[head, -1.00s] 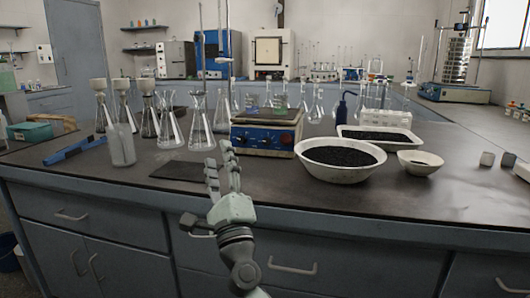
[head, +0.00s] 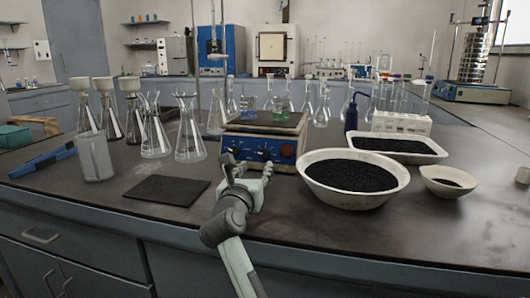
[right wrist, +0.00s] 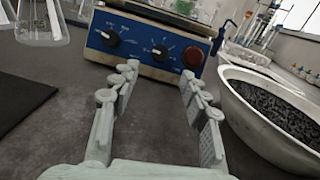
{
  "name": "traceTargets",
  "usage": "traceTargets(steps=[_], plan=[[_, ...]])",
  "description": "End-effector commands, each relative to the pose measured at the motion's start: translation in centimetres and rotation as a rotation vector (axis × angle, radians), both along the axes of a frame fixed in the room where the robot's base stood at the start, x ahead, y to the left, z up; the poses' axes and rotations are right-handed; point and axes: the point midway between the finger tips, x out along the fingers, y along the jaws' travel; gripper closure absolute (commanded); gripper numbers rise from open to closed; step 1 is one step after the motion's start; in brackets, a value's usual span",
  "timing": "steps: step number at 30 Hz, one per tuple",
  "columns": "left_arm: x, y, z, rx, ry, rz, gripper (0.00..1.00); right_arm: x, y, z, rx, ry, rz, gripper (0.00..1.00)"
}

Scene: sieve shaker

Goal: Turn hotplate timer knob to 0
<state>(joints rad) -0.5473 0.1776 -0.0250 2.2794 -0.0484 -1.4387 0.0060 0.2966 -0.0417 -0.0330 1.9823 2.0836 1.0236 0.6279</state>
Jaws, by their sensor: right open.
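The hotplate (head: 262,141) has a blue front panel and a flat top bearing small glassware. Its panel faces me, and in the right wrist view it carries two black knobs, a left one (right wrist: 111,39) and a middle one (right wrist: 160,52), with white scale marks. A red round part (right wrist: 193,57) sits at the panel's right. I cannot tell which knob is the timer. My right gripper (head: 247,170) is open and empty, just in front of the panel; its fingers (right wrist: 157,85) point at the panel, apart from the knobs. My left gripper is not in view.
A white bowl of black granules (head: 352,194) stands close to the right of my gripper. A dark mat (head: 167,189) lies to the left. Flasks (head: 190,142) stand left of the hotplate. The bench top between mat and bowl is clear.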

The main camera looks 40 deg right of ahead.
Motion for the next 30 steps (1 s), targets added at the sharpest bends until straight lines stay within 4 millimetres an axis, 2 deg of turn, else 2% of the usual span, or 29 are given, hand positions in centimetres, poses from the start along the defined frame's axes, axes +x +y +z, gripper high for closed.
traceTargets(steps=[5, 18, 30], plan=[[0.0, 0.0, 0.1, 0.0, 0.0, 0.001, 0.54, 0.5, -0.5, 0.1, -0.003, 0.0, 0.0, 0.54], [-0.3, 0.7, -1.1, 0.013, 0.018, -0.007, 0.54, 4.9, -5.0, 0.1, -0.003, 0.0, 0.0, 0.54], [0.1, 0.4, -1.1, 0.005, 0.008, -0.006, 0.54, 5.5, -5.6, 0.0, -0.002, -0.001, 0.0, 0.56]])
